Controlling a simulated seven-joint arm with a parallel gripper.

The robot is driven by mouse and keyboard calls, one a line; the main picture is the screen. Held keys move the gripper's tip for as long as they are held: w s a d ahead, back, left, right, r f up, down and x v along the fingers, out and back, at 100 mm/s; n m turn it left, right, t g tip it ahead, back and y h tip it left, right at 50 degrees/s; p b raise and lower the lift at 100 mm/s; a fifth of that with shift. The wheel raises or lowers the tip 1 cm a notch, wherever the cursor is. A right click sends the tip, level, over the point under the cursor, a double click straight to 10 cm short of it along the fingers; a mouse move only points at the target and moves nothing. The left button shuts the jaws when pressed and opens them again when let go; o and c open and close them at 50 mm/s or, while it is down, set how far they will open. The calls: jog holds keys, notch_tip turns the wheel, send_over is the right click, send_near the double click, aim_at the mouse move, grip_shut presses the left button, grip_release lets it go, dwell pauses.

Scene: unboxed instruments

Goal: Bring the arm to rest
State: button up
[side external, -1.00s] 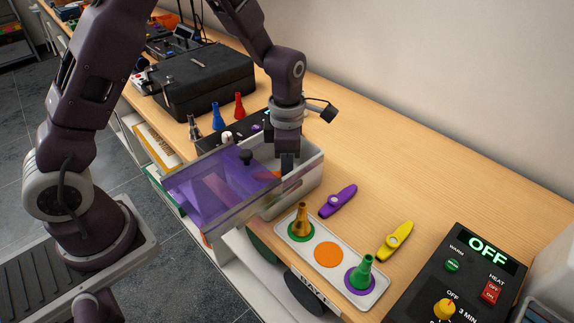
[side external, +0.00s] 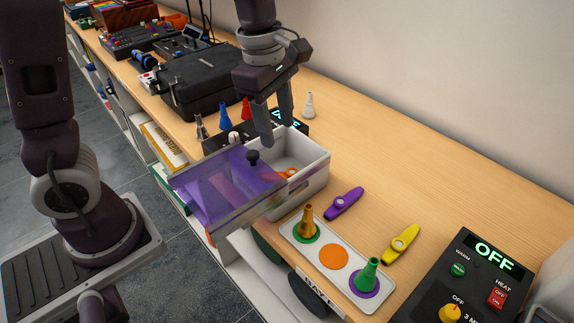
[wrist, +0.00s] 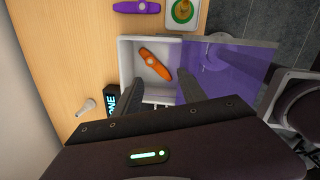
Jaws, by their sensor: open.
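My gripper (side external: 279,122) is open and empty, raised over the white box (side external: 316,176), with its fingers pointing down. In the wrist view the two fingers (wrist: 178,92) stand apart over the near part of the box. An orange kazoo (wrist: 154,64) lies inside the box; only a bit of it (side external: 290,172) shows in the side view. A purple see-through lid (side external: 225,190) with a dark knob leans tilted at the left side of the box.
A white tray (side external: 312,254) holds an orange and a green nozzle-like piece on coloured spots. A purple kazoo (side external: 343,203) and a yellow kazoo (side external: 400,244) lie beside it. A black control box (side external: 468,265) reads OFF. Small cones and a black case (side external: 205,78) stand behind.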

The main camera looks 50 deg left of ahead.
jog(key=s+r+m+t, duration=0.2)
jog(key=s+r+m, duration=0.1)
jog(key=s+m, duration=0.6)
jog(key=s+a+r+m+t, duration=0.1)
jog(key=s+r+m, duration=0.3)
jog(key=s+m, duration=0.5)
jog(key=m+t, duration=0.1)
jog(key=m, duration=0.2)
jog(key=shift+a+y, duration=0.25)
jog(key=shift+y, duration=0.05)
jog(key=shift+r, duration=0.1)
